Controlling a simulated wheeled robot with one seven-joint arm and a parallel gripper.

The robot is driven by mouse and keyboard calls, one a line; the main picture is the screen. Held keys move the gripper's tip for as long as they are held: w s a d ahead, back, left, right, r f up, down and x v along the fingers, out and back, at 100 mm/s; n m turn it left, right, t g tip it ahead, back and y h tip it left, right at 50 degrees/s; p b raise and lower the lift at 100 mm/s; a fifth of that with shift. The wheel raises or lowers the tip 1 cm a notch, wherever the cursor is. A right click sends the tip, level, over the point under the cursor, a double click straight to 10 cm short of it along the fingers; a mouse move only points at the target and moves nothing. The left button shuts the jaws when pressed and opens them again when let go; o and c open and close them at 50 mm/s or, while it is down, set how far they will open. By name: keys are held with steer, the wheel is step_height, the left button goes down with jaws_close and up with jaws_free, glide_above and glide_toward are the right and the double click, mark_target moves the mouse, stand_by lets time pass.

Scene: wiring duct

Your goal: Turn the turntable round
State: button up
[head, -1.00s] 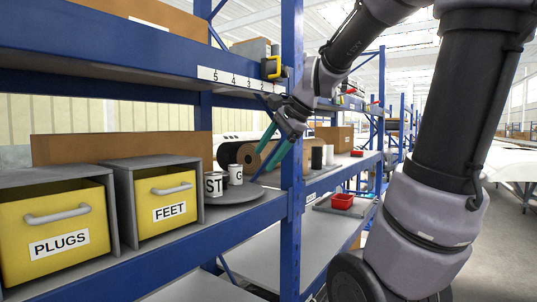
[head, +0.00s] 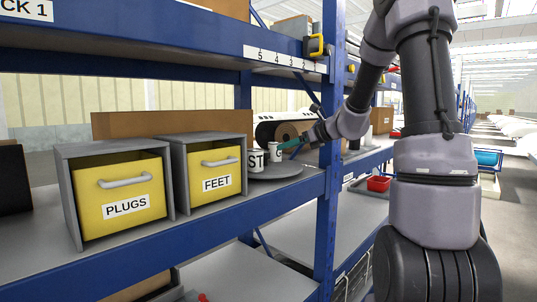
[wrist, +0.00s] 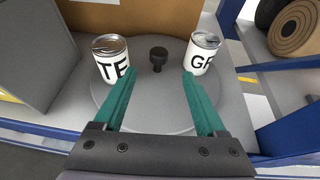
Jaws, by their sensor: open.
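The turntable (head: 282,172) is a round grey disc on the blue shelf, right of the FEET drawer. It also shows in the wrist view (wrist: 153,110), with a dark knob (wrist: 158,58) standing up from it. A white can marked TE (wrist: 113,60) stands at its left and a white can marked G (wrist: 203,52) at its right. In the head view the can marked ST (head: 256,160) shows. My gripper (wrist: 158,75) has teal fingers spread open over the disc, between the cans, with the knob just beyond the tips. Nothing is between the fingers.
The PLUGS drawer (head: 122,198) and FEET drawer (head: 208,180) stand in grey housings left of the turntable. A cardboard box (wrist: 130,18) is behind it. A blue upright (head: 328,150) stands close to my arm. A red bin (head: 378,183) sits further right.

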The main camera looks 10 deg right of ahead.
mark_target(268, 153)
steer(key=x, duration=1)
steer(key=shift+s, duration=0.1)
jaws_close()
stand_by(1.1)
